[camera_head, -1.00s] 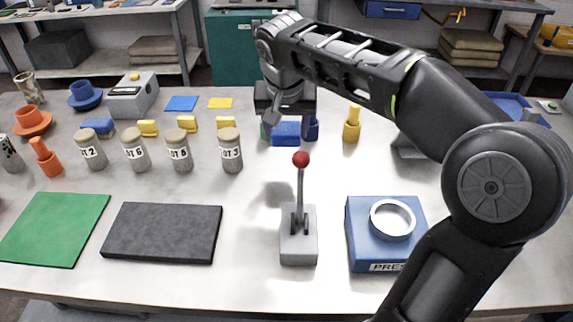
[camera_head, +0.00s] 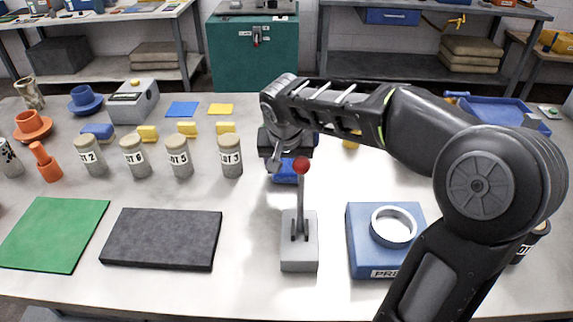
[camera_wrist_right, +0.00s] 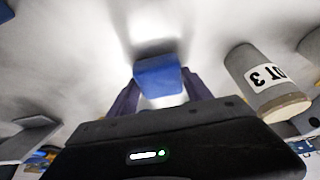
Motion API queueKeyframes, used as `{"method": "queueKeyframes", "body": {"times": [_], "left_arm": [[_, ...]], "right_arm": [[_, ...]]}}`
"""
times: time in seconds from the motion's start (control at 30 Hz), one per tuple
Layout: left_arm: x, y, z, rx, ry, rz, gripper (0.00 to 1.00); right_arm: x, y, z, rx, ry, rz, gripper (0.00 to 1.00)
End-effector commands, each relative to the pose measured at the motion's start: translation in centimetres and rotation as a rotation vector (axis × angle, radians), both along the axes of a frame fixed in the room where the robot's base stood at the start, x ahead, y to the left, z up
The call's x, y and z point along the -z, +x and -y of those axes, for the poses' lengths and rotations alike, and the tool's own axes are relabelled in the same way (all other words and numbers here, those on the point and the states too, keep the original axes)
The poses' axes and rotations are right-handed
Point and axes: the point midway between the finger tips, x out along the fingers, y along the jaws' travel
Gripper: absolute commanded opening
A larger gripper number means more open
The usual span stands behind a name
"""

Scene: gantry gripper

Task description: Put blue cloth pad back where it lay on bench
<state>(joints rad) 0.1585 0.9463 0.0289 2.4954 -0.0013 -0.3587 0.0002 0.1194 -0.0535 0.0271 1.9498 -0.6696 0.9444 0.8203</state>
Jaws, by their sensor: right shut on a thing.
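The blue cloth pad (camera_head: 285,173) is in my right gripper (camera_head: 287,168), just behind the red-knobbed lever in the head view; part of it is hidden by the gripper and the knob. In the right wrist view the pad (camera_wrist_right: 160,77) sits between the two dark fingers of the right gripper (camera_wrist_right: 160,84), which is shut on it. A dark shadow lies on the pale bench (camera_wrist_right: 90,40) beside the pad; I cannot tell whether the pad touches the bench. My left gripper is not in view.
The lever (camera_head: 299,245) stands close in front of the gripper. The LOT 3 jar (camera_head: 230,157) stands to its left, also in the wrist view (camera_wrist_right: 265,82). A blue press block (camera_head: 385,240) is at front right. Bare bench lies between the jar and the lever.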

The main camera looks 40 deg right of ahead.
Motion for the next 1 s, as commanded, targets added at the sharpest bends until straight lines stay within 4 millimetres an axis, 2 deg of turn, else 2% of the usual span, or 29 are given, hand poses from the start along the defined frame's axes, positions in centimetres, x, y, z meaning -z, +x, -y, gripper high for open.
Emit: {"method": "queueKeyframes", "body": {"times": [0.33,0.37,0.6,1.0], "left_arm": [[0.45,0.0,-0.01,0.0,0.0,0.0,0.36],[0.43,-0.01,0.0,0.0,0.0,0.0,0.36],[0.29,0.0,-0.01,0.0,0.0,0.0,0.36],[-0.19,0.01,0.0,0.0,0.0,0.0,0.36]], "right_arm": [[0.42,0.01,0.02,0.0,-0.001,0.001,0.2],[0.38,0.01,0.02,0.0,-0.001,0.001,0.59],[0.25,0.01,0.02,0.0,0.0,0.0,0.79],[-0.3,-0.01,0.0,0.0,-0.001,0.001,0.8]]}}
